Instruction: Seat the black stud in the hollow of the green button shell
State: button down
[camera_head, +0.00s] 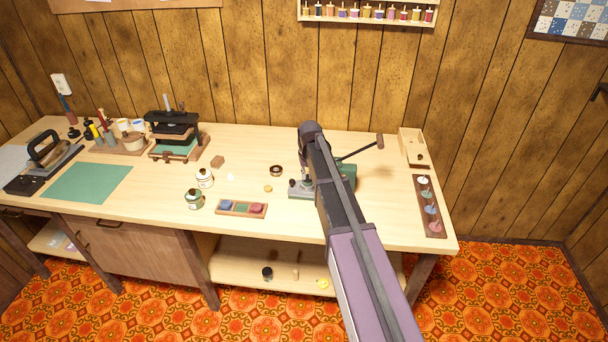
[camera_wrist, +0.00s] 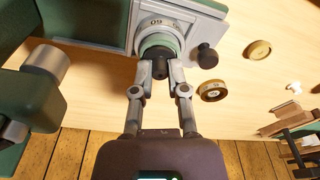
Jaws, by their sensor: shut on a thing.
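In the wrist view, my gripper (camera_wrist: 160,73) is shut on a small dark cylindrical piece, which looks like the black stud (camera_wrist: 160,69). Just beyond it is a round green ring-shaped piece, likely the green button shell (camera_wrist: 157,42), on the press's pale grey base (camera_wrist: 118,28). The stud's far end overlaps the green rim in this view; I cannot tell whether it touches or is inside the hollow. In the head view my own arm hides the gripper, stud and shell; part of the press base (camera_head: 298,192) shows beside it.
A dark knob (camera_wrist: 207,56) stands on the press base close to my fingers. A brass disc (camera_wrist: 258,50) and a round tape-like ring (camera_wrist: 212,92) lie nearby. A divided tray (camera_head: 242,208) sits at the table's front, and a pin rack (camera_head: 430,206) at the right.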

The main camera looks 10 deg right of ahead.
jog(key=shift+f, duration=0.25)
jog(key=c, duration=0.6)
grip_release()
jog(key=o, duration=0.4)
jog(key=shift+o, duration=0.2)
jog(key=shift+s+r, duration=0.15)
jog(key=shift+r, duration=0.1)
jog(key=shift+r+p, duration=2.8)
jog(key=shift+p, duration=0.05)
jog(key=shift+s, duration=0.1)
